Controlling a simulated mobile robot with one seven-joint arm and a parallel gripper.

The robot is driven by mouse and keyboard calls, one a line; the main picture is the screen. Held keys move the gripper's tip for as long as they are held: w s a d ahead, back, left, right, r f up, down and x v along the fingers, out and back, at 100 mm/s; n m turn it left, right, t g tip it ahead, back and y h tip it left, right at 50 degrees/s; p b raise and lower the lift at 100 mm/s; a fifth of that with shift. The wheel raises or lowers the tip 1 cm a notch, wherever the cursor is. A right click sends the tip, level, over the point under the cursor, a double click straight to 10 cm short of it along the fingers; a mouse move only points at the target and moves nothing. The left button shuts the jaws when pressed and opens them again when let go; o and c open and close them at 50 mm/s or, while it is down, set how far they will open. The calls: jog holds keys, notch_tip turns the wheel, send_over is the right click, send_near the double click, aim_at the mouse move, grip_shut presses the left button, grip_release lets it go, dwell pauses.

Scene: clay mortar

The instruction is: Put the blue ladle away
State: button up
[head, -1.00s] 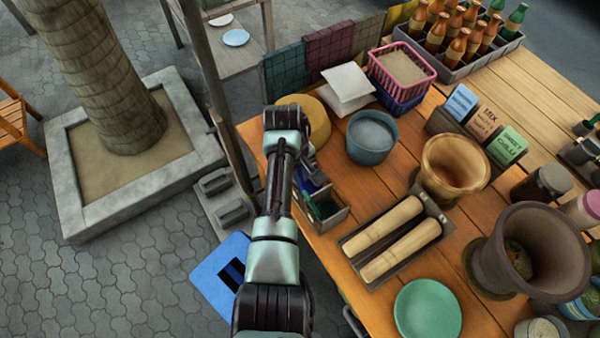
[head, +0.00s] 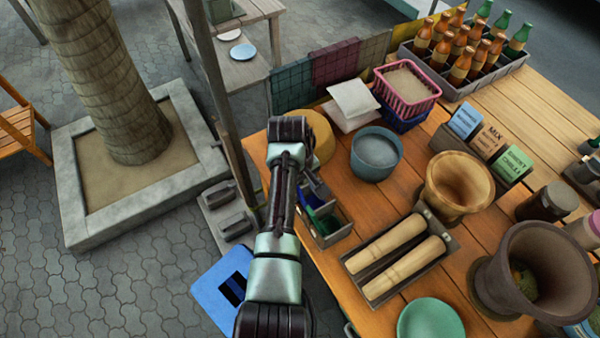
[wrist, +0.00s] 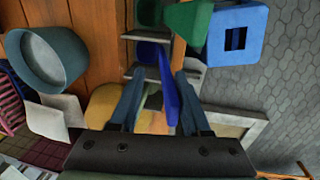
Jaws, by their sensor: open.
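The blue ladle (wrist: 168,92) stands up out of the wooden divided box at the table's edge. In the wrist view it lies between the spread fingers of my gripper (wrist: 156,88), closer to the right finger. I cannot tell whether that finger touches it. The divided box (head: 333,238) also holds something green, which shows large in the wrist view (wrist: 187,20). In the head view, my arm hides part of the ladle and most of my gripper.
A blue-grey bowl (head: 376,154) and a yellow round object (head: 320,138) stand near the box. A tray with two wooden rollers (head: 400,268) lies to its right. A blue stool (head: 222,288) stands on the paving below the table edge.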

jog(key=r, duration=0.3)
jog(key=a+r, duration=0.1)
jog(key=r, duration=0.3)
jog(key=s+r+b, duration=0.1)
jog(key=r, duration=0.3)
jog(key=shift+a+r, duration=0.15)
jog(key=shift+r, duration=0.1)
jog(key=shift+w+r, duration=0.2)
jog(key=shift+w, duration=0.05)
jog(key=w+d+r+m+t, duration=0.1)
jog(key=w+r+t, duration=0.3)
jog(key=r, duration=0.6)
jog(key=w+d+r+m+t, duration=0.1)
jog(key=w+r+m+t, duration=0.1)
jog(key=r+t, duration=0.5)
jog(key=w+d+r+m+t, duration=0.1)
jog(key=w+d+r+t, duration=0.15)
jog(key=r, duration=0.95)
jog(key=s+r+m+t, duration=0.1)
jog(key=s+r+t, duration=0.5)
jog(key=s+r, duration=0.4)
jog(key=s+r+m+t+y, duration=0.1)
jog(key=s+r+t, duration=0.5)
jog(key=r, duration=1)
jog(key=s+m, duration=0.1)
jog(key=s, duration=0.2)
jog(key=shift+s+a+r+t, duration=0.2)
jog(key=shift+s+r+t, duration=0.1)
jog(key=shift+s+t, duration=0.05)
